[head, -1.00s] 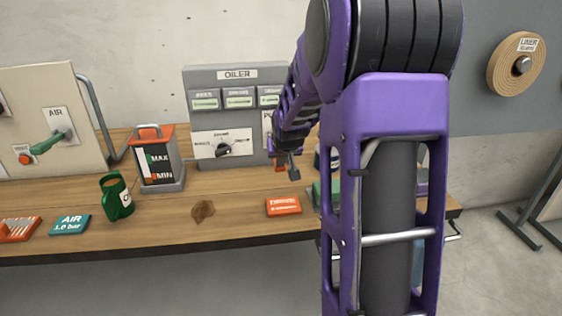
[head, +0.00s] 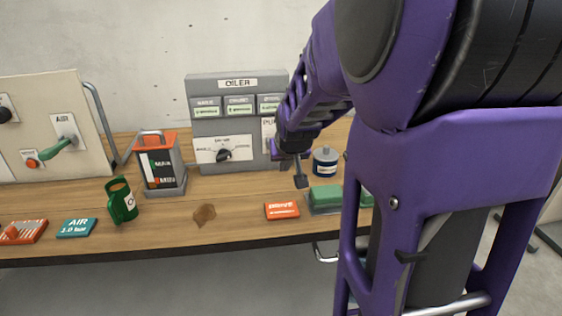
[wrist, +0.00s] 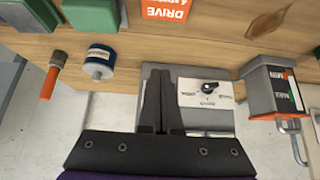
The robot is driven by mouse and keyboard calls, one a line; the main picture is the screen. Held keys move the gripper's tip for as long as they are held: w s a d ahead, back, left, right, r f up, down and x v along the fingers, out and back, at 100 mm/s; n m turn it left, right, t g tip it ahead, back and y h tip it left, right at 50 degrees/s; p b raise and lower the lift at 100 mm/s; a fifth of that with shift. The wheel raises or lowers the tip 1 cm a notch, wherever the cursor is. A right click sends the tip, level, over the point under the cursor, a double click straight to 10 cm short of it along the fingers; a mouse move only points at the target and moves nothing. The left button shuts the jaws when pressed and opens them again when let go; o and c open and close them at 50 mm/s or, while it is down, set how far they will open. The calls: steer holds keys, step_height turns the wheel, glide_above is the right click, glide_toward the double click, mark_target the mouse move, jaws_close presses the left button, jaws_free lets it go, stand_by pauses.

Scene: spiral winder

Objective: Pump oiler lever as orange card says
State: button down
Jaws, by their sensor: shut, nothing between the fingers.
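The grey oiler (head: 236,126) stands at the back of the bench, with a row of small displays and a selector dial (head: 223,155) on its front. The dial also shows in the wrist view (wrist: 209,87). My gripper (head: 300,181) is shut and empty, pointing down in front of the oiler's right side. Its closed fingers show in the wrist view (wrist: 169,76). They and the wrist cover most of the pump label, and I cannot make out the lever. The orange card (head: 282,210) lies flat on the bench reading DRIVE, with a smaller line too blurred to read surely.
A blue-grey can (head: 325,162) stands right of my gripper, near green blocks (head: 326,197). An orange-handled tool (wrist: 50,78) shows in the wrist view.

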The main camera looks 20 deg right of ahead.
steer(key=shift+s+a+r, duration=0.2)
steer(key=shift+s+r, duration=0.15)
steer(key=shift+s, duration=0.4)
stand_by(0.3)
